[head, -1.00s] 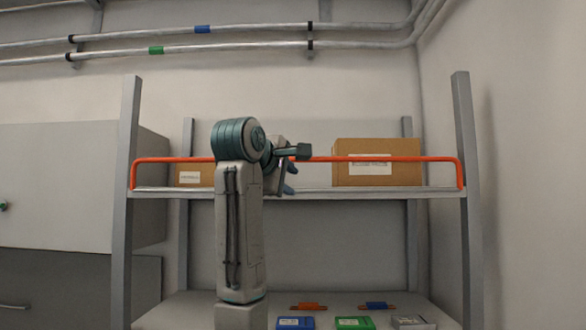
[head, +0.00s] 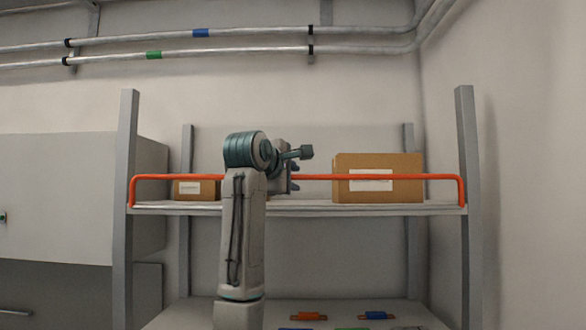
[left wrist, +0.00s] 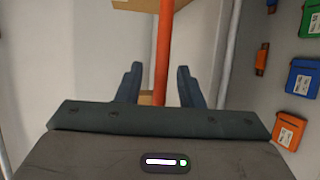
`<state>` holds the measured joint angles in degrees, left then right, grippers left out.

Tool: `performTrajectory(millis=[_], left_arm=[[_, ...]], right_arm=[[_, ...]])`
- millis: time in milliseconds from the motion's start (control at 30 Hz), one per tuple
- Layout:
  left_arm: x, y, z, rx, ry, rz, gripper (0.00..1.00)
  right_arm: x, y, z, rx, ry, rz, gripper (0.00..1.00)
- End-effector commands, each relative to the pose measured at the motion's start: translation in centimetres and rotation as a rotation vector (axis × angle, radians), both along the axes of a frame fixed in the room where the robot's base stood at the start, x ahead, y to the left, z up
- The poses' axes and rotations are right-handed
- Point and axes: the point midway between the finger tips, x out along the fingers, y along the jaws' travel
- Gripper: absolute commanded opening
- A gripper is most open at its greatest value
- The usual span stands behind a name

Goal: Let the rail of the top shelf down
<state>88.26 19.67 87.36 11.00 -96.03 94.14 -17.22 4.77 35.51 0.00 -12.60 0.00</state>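The orange rail (head: 320,177) is up along the front of the top shelf (head: 400,210), with its bent ends at the two front posts. My left gripper (head: 294,179) is at the rail, left of its middle. In the left wrist view my left gripper (left wrist: 158,78) is open. Its two dark fingers stand on either side of the rail (left wrist: 163,50), with a gap on both sides. Whether the rail lies fully between the fingertips in depth is hard to tell. My right gripper is in neither view.
A large cardboard box (head: 407,180) stands on the shelf, right of my gripper, behind the rail. A small box (head: 205,190) stands at the left, partly behind my arm. Orange and blue items (head: 376,315) lie on the lower shelf. A grey cabinet (head: 60,195) stands left.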

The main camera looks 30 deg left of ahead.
Motion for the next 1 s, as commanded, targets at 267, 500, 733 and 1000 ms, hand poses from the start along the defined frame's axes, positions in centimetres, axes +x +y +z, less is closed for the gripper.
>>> performTrajectory(millis=[267, 500, 733, 1000], left_arm=[[0.6, 0.1, -0.2, 0.000, 0.001, 0.000, 0.34], [0.5, 0.1, -0.2, 0.000, 0.001, 0.000, 0.04], [0.5, 0.1, -0.2, 0.001, 0.001, 0.000, 0.00], [0.2, -0.2, -0.7, 0.028, -0.043, -0.001, 0.00]], right_arm=[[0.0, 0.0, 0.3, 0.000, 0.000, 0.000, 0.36], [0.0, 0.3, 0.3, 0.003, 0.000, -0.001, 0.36], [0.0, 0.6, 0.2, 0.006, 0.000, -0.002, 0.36], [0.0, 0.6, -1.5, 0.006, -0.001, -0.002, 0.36]])
